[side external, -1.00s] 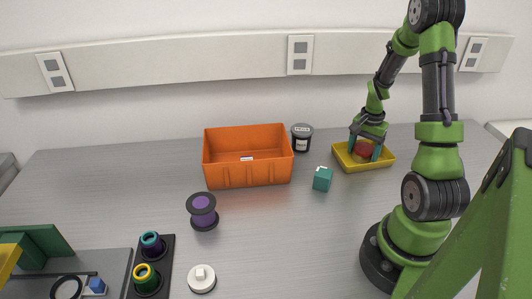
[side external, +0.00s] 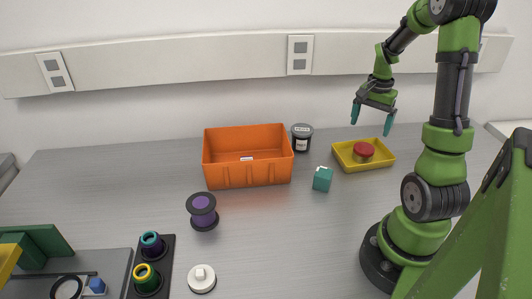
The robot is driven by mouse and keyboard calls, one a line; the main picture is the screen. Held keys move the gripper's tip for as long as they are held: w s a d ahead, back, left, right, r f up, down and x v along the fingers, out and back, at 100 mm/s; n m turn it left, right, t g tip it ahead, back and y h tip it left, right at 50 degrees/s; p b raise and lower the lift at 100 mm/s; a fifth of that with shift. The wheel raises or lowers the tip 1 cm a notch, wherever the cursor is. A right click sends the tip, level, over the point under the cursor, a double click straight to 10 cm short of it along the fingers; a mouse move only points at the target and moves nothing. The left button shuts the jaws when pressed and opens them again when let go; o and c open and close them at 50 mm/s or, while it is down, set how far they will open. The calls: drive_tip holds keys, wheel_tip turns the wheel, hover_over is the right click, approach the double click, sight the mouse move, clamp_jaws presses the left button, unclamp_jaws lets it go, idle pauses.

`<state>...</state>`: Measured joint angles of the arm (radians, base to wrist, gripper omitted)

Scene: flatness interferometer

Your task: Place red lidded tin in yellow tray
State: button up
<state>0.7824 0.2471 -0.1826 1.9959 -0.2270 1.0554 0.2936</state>
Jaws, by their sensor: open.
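The red lidded tin (side external: 363,152) stands upright inside the yellow tray (side external: 383,164), on its floor. Its lid is red and its lower body is a paler brownish colour. My gripper (side external: 372,121) is above the tray and apart from the tin. Its two teal fingers are spread wide with nothing between them.
A teal box (side external: 322,179) stands just left of the tray. A dark lidded jar (side external: 302,138) and an orange bin (side external: 247,174) are further left. A purple spool (side external: 202,211) and a white round part (side external: 202,279) stand nearer. The tabletop centre is clear.

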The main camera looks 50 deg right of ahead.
drive_tip(key=w+a+r+n+t, duration=0.2)
drive_tip(key=w+a+r+n, duration=0.15)
drive_tip(key=a, duration=0.35)
drive_tip(key=w+a+r+n+t, duration=0.1)
drive_tip(key=w+a+r+n, duration=0.15)
drive_tip(key=a+r, duration=0.3)
drive_tip(key=s+a+r+n+t, duration=0.1)
drive_tip(key=a+n, duration=0.1)
drive_tip(key=a, duration=0.4)
drive_tip(key=s+a+r+n+t+y, duration=0.1)
drive_tip(key=a+r+n, duration=0.1)
drive_tip(key=a, duration=0.5)
drive_tip(key=s+a+r+n+t+y, duration=0.1)
drive_tip(key=a+n+t, duration=0.1)
drive_tip(key=a+n, duration=0.2)
drive_tip(key=a, duration=0.3)
drive_tip(key=shift+s+r, duration=0.25)
drive_tip(key=shift+s, duration=0.1)
